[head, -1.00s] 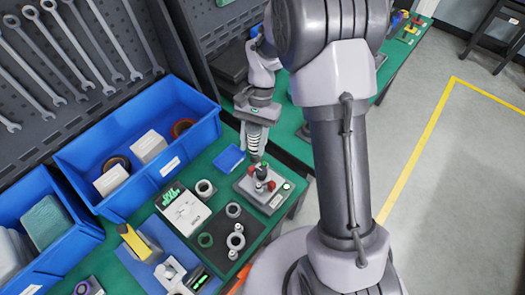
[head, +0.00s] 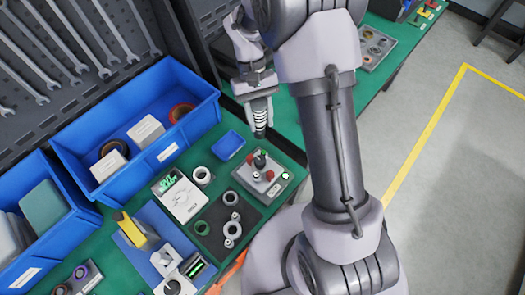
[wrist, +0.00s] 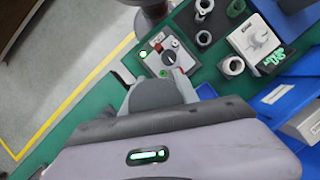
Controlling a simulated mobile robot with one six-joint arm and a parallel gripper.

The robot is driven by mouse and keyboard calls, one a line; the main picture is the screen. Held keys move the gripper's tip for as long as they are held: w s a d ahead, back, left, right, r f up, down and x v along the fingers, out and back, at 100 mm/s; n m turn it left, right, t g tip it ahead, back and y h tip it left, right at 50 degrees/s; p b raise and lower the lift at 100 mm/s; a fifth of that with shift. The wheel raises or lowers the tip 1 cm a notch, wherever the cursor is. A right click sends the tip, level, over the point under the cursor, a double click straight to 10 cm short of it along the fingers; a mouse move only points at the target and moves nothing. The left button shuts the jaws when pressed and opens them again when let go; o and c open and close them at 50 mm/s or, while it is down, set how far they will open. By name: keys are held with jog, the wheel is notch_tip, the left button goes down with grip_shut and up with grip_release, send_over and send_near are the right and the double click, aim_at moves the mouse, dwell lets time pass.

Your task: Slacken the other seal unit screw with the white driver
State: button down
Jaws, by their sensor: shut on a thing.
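My gripper (head: 256,88) is at the upper middle of the head view, shut on the white driver (head: 262,113). The driver has a pale ribbed handle and a dark lower end. It points down above the far side of the seal unit (head: 244,178), apart from it as far as I can tell. The seal unit is a grey block with a dark post, red parts on top and a green light at its right. It also shows in the wrist view (wrist: 183,58), beyond my gripper's body. Which red part is a screw is too small to tell.
A dark mat (head: 213,243) with several rings and a white box (head: 184,200) are nearer. A large blue bin (head: 140,140) stands to the left. Bare green bench lies behind the unit.

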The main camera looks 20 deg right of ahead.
jog(key=shift+s+d+n+h+b, duration=0.1)
jog(key=shift+s+n+h+b, duration=0.3)
jog(key=shift+n, duration=0.3)
jog(key=f+n+b, duration=0.1)
jog(key=b, duration=0.1)
jog(key=s+f+n+h+b, duration=0.1)
jog(key=n+b, duration=0.1)
jog(key=s+f+n+b, duration=0.1)
jog(key=f+b, duration=0.1)
jog(key=shift+s+d+f+t+h+b, duration=0.1)
jog(key=shift+d+t+h+b, duration=0.2)
jog(key=shift+b, duration=0.1)
jog(key=shift+f+b, duration=0.6)
jog(key=shift+f, duration=0.4)
dwell(0.4)
jog(key=shift+r+p, duration=0.15)
jog(key=shift+p, duration=0.3)
dwell(0.9)
notch_tip(320, 180, up, 7)
jog(key=p, duration=0.7)
